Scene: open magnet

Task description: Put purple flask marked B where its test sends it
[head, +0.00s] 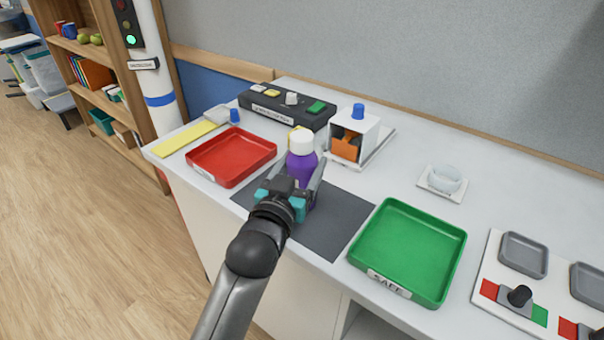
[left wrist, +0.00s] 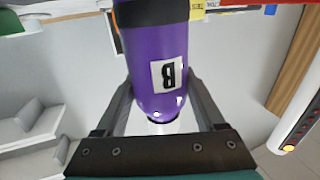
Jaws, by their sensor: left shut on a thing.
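The purple flask (head: 301,163) has a white cap and stands roughly upright over the dark grey mat (head: 335,225) in the head view. In the left wrist view the purple flask (left wrist: 158,40) fills the middle, and its white label with a black B shows turned over. My left gripper (head: 295,190) is shut on the flask, one finger on each side. I cannot tell whether the flask touches the mat. A red tray (head: 203,169) lies to the left and a green tray (head: 400,282) marked SAFE to the right. My right gripper is not in view.
Behind the mat are a dark box with buttons (head: 268,104) and a white stand with an orange part (head: 345,146). A white dish (head: 446,178) is at right, near a switch panel (head: 511,303). A signal post (head: 131,40) shows green. A yellow strip (head: 187,137) lies at left.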

